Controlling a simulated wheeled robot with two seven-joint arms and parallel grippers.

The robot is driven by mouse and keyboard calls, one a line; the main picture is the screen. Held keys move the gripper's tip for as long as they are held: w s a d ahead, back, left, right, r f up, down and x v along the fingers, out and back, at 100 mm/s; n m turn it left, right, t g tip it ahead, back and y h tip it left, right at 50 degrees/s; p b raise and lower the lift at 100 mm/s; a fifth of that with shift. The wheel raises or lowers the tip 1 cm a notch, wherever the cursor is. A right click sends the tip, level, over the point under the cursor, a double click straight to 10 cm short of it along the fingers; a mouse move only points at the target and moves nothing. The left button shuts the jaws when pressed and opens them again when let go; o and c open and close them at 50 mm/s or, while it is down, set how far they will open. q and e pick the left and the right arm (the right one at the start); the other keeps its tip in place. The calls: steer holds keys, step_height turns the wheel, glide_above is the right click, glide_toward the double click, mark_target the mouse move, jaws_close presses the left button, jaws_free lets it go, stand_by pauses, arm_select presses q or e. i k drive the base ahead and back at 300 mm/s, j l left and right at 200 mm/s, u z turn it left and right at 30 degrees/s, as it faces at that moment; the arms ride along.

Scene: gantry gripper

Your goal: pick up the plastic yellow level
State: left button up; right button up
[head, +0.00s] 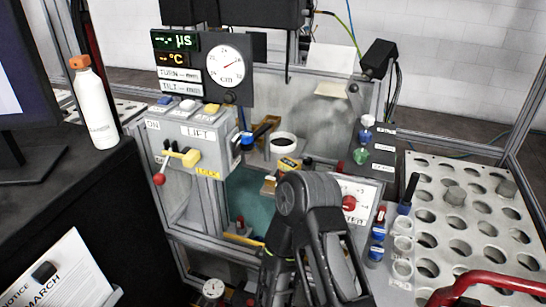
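A yellow plastic piece (182,157) sits on the front of the grey lift box at the left, beside a lever with a red knob (159,179). I cannot tell for sure which is the level. A dark arm of mine rises from the bottom centre and bends in front of the station, hiding part of it. I see no fingertips of either gripper. No gripper touches the yellow piece on the lift box.
The grey lift box (190,131) carries several coloured buttons on top. A metal rack with round holes (483,222) fills the right, with a red bar (488,281) in front. A white bottle (94,105) stands on the left black counter.

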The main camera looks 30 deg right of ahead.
mark_target(286, 164)
steer(key=z, duration=2.65)
steer(key=k+j, duration=0.1)
steer(key=j, duration=0.25)
steer(key=k+j, duration=0.15)
steer(key=j, duration=0.25)
